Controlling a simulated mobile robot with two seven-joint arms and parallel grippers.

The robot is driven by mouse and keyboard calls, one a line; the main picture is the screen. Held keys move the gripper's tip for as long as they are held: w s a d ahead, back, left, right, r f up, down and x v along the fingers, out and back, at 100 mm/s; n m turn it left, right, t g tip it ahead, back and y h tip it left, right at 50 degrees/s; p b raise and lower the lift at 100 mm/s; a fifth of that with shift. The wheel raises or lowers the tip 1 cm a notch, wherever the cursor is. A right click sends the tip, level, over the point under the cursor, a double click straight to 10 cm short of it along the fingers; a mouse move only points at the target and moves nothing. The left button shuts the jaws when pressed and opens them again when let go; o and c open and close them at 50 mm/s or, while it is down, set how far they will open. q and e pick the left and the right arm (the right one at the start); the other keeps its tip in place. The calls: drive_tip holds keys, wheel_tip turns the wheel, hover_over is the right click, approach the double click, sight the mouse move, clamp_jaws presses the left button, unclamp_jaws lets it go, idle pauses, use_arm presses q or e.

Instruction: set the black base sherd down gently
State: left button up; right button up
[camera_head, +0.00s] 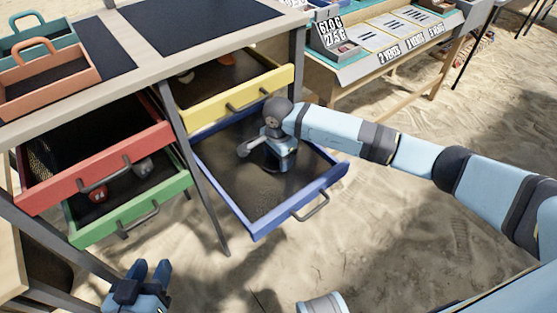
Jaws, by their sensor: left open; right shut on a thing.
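My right gripper (282,160) reaches down into the open blue drawer (298,211), low over its dark lining. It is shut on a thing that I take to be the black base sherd. The sherd is hidden by the gripper or lost against the dark lining, so I cannot tell whether it touches the drawer floor. My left gripper (150,271) is open and empty at the lower left, over the sand and apart from the drawers.
A yellow drawer (237,103) stands open above the blue one. A red drawer (95,168) and a green drawer (132,208) with sherds are open at left. A table leg (209,200) stands between. Most of the blue drawer's floor looks clear.

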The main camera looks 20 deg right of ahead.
drive_tip(key=shift+f, duration=0.6)
drive_tip(key=o, duration=0.9)
use_arm(q)
drive_tip(key=shift+w+d+r+t, duration=0.15)
drive_tip(key=shift+d+r, duration=0.05)
drive_tip(key=shift+r, duration=0.2)
drive_tip(key=shift+w+d+r+t, duration=0.1)
drive_tip(key=shift+d+r+t, duration=0.05)
drive_tip(key=shift+r, duration=0.25)
drive_tip(key=f+p, duration=0.1)
drive_tip(key=s+a+f+g, duration=0.1)
drive_tip(key=f, duration=0.1)
drive_tip(key=s+a+f+g+y+p, duration=0.1)
drive_tip(key=shift+a+f+p, duration=0.25)
drive_tip(key=shift+p, duration=0.05)
use_arm(e)
wheel_tip(320, 180, up, 12)
drive_tip(key=shift+r, duration=0.15)
